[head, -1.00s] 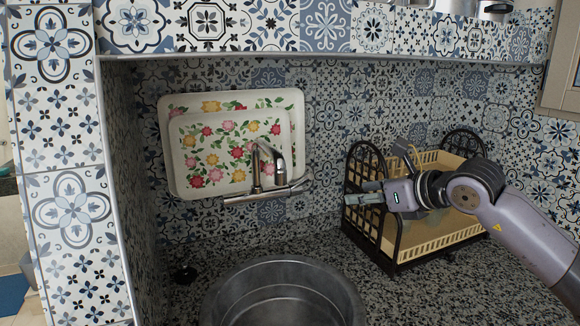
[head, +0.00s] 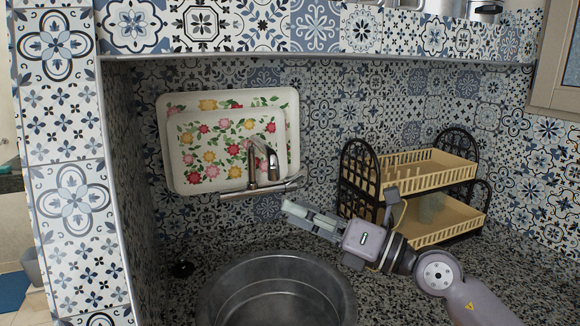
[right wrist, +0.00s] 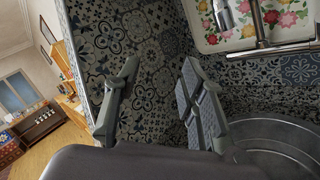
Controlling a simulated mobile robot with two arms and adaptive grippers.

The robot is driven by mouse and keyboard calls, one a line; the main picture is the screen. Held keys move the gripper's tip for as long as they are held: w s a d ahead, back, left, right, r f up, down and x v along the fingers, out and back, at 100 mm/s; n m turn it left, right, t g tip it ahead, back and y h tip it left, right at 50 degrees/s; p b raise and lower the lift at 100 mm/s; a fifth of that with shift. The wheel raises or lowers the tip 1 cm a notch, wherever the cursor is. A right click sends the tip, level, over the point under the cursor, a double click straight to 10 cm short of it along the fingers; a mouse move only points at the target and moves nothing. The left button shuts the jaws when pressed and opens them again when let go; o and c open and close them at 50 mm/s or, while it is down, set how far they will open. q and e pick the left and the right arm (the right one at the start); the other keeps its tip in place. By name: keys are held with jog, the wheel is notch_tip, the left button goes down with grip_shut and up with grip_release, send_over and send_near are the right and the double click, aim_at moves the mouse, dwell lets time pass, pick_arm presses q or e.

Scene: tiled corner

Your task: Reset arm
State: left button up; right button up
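My right gripper (head: 305,214) hangs in the air above the right rim of the round sink (head: 275,290), below and right of the tap. It points left and slightly away, with its arm coming in from the lower right. In the right wrist view the two fingers of my right gripper (right wrist: 160,85) stand well apart, with nothing between them. Only the patterned tile wall shows through the gap. My left gripper and arm are in neither view.
A tap (head: 262,170) juts from the wall before floral trays (head: 185,176). A two-tier dish rack (head: 448,178) stands behind and right of my right gripper; a cup-like glass (head: 431,207) is on its lower tier. A tiled ledge (head: 270,28) crosses above.

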jog(key=d+f+m+t+h, duration=0.3)
jog(key=d+m+t+h, duration=0.35)
jog(key=m, duration=0.65)
jog(key=d+f+m+t+h, duration=0.3)
jog(key=d+m+t+h, duration=0.35)
jog(key=m, duration=0.65)
jog(key=s+d+f+m+g+h, duration=0.25)
jog(key=f+m, duration=0.25)
jog(key=f, duration=0.3)
jog(key=s+d+f+m+g+h, duration=0.2)
jog(key=d+f+m+g+h, duration=0.2)
jog(key=f, duration=0.5)
jog(key=s+a+f+m+g+y, duration=0.1)
jog(key=s+f+m+g, duration=0.1)
jog(key=s+f+g, duration=0.7)
jog(key=s+f+m+g+y, duration=0.15)
jog(key=s+f+g, duration=0.25)
jog(key=s+f, duration=1.15)
jog(key=f, duration=0.9)
jog(key=s+f, duration=0.2)
jog(key=f, duration=0.9)
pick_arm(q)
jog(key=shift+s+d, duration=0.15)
pick_arm(e)
jog(key=s+d+f+g, duration=0.2)
jog(key=s+d+f, duration=0.1)
jog(key=s+f, duration=1.3)
jog(key=shift+s+f+h, duration=0.3)
jog(key=shift+s+f, duration=0.1)
jog(key=shift+f, duration=0.3)
